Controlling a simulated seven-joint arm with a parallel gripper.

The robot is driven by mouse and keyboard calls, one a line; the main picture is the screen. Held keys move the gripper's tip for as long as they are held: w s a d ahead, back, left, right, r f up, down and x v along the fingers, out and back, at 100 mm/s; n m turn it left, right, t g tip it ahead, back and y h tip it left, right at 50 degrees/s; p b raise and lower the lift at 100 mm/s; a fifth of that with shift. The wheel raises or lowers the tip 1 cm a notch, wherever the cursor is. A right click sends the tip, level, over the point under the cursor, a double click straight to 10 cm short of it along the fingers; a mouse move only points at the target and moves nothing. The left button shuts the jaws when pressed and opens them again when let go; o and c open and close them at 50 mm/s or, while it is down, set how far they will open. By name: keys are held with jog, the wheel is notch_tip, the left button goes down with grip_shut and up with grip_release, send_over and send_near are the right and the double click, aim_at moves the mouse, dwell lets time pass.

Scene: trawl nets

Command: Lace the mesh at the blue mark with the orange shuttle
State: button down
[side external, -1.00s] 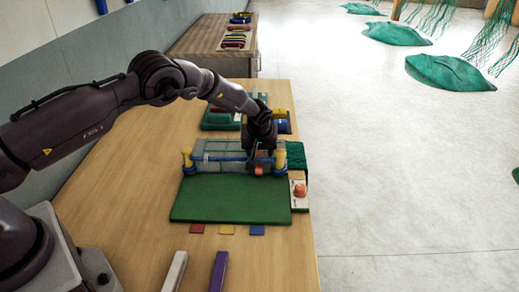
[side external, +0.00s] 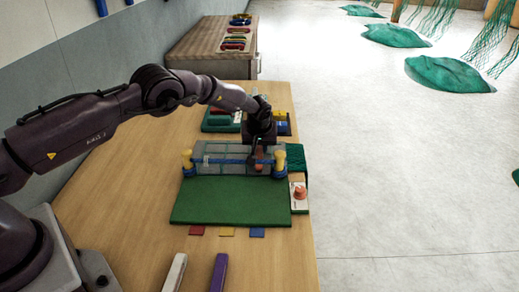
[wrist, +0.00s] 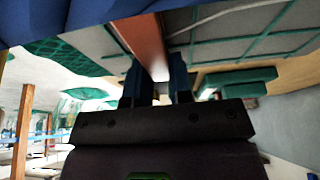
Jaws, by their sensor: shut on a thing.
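The orange shuttle (wrist: 146,42) is clamped between my two dark blue fingers in the wrist view. In the side view a small part of the shuttle (side external: 259,166) shows below my gripper (side external: 261,150), in front of the right part of the mesh. The grey mesh panel (side external: 228,155) stands upright between two yellow-topped posts, with a blue bar across it. The mesh also shows in the wrist view (wrist: 235,35), close beside the shuttle. I cannot make out a blue mark on the mesh or whether the shuttle touches it.
A green mat (side external: 230,200) lies in front of the mesh. A white box with an orange-red button (side external: 299,193) is at the right. A green tray (side external: 220,119) stands behind the mesh.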

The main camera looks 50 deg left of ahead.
jog(key=shift+w+a, duration=0.25)
jog(key=shift+a, duration=0.05)
jog(key=shift+r, duration=0.15)
jog(key=shift+r, duration=4)
jog(key=shift+s+d, duration=0.1)
jog(key=shift+d, duration=0.05)
jog(key=s+d, duration=1)
jog(key=shift+s+d, duration=0.35)
